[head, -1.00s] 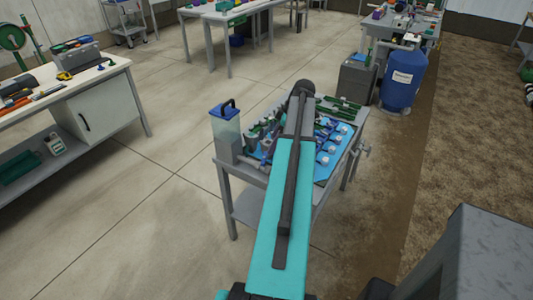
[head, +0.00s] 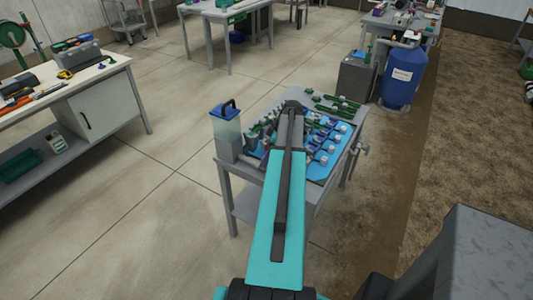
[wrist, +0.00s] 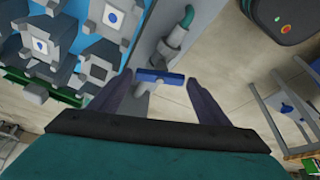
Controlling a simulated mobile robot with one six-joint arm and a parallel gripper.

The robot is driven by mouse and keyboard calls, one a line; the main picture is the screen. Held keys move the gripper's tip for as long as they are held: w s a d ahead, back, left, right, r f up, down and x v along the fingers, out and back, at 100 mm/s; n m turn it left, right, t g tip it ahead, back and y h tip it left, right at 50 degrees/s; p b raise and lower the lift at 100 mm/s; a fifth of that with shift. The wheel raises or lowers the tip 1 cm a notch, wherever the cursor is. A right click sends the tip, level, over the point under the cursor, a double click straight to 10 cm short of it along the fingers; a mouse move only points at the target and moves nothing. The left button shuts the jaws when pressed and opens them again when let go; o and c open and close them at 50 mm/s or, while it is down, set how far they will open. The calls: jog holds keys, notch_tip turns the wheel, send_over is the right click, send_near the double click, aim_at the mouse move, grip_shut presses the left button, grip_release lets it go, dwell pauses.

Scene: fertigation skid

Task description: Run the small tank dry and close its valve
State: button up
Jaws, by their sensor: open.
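A small clear tank (head: 228,135) with a blue lid and dark handle stands on the left corner of the grey skid table (head: 228,165) in the head view. Pale liquid appears to fill its lower part, but the level is hard to read. In the wrist view a blue bar-shaped valve handle (wrist: 160,76) on a grey stem lies between the fingertips of my gripper (wrist: 159,80). The gripper is open, one finger on each side of the handle, with no clear contact. My arm hides the gripper in the head view.
A blue board (head: 325,165) with several grey-and-blue valve units fills the table's right side; it also shows in the wrist view (wrist: 62,12). A green elbow pipe (wrist: 176,35) stands beyond the handle. A blue barrel (head: 402,78) stands behind. Floor left of the table is clear.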

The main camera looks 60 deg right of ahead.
jog(key=c, duration=0.8)
jog(key=shift+a+f+m+b, duration=0.1)
jog(key=shift+f+m+b, duration=0.05)
jog(key=shift+m+b, duration=0.2)
jog(key=shift+a+m+h+b, duration=0.1)
jog(key=shift+m+h+b, duration=0.25)
jog(key=shift+b, duration=0.25)
jog(key=shift+m+h+b, duration=0.45)
jog(key=shift+m+b, duration=0.55)
jog(key=shift+m, duration=0.3)
jog(key=o, duration=0.8)
